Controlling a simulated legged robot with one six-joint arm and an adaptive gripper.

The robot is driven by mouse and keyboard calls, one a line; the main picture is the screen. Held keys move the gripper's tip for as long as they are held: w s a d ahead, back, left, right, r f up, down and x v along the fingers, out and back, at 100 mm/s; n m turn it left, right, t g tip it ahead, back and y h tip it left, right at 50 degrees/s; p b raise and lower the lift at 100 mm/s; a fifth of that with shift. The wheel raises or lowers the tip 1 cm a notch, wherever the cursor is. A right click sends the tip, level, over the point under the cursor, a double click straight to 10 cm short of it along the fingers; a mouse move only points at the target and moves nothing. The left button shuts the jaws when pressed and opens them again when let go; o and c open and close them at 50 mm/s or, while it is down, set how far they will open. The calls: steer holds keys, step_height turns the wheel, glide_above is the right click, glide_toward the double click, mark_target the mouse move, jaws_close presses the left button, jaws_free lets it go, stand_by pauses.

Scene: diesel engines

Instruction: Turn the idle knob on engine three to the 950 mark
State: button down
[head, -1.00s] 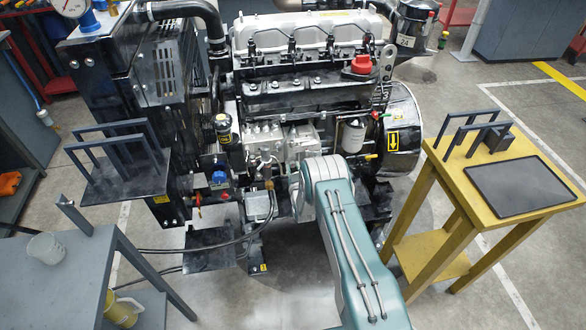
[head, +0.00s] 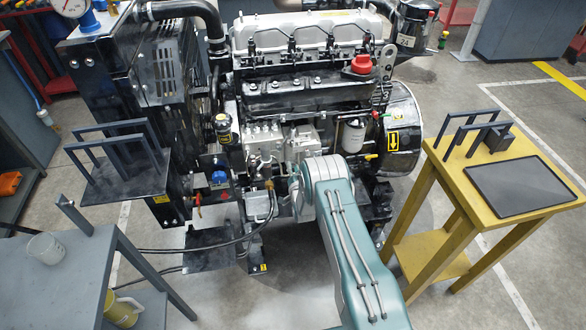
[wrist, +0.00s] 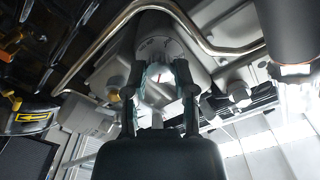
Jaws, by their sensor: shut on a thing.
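My gripper (wrist: 158,84) shows in the wrist view with a dark finger on each side of a pale round knob (wrist: 160,72). It is shut on this knob, which carries a small red line. The knob sits at the front of a grey housing with a round dial-like face (wrist: 155,45) behind it. Scale marks, including any 950 mark, are too small to read. In the head view my arm reaches to the front of the engine (head: 290,95), and its own links hide the gripper and the knob.
A yellow table (head: 440,160) with a dark panel stands right of my arm. A grey bench (head: 85,265) and a shelf with dark handles (head: 115,185) are at the left. Hoses (head: 190,250) run low before the engine. In the wrist view, a bent metal pipe (wrist: 95,50) passes close to the housing.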

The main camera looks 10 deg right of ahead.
steer(key=shift+s+f+m, duration=0.2)
steer(key=shift+f+m, duration=0.2)
steer(key=shift+m, duration=0.5)
steer(key=shift+c, duration=2.2)
jaws_free()
steer(key=shift+w+r, duration=0.1)
steer(key=shift+r, duration=0.05)
steer(key=shift+r, duration=0.1)
steer(key=s, duration=1.2)
steer(key=shift+a, duration=0.1)
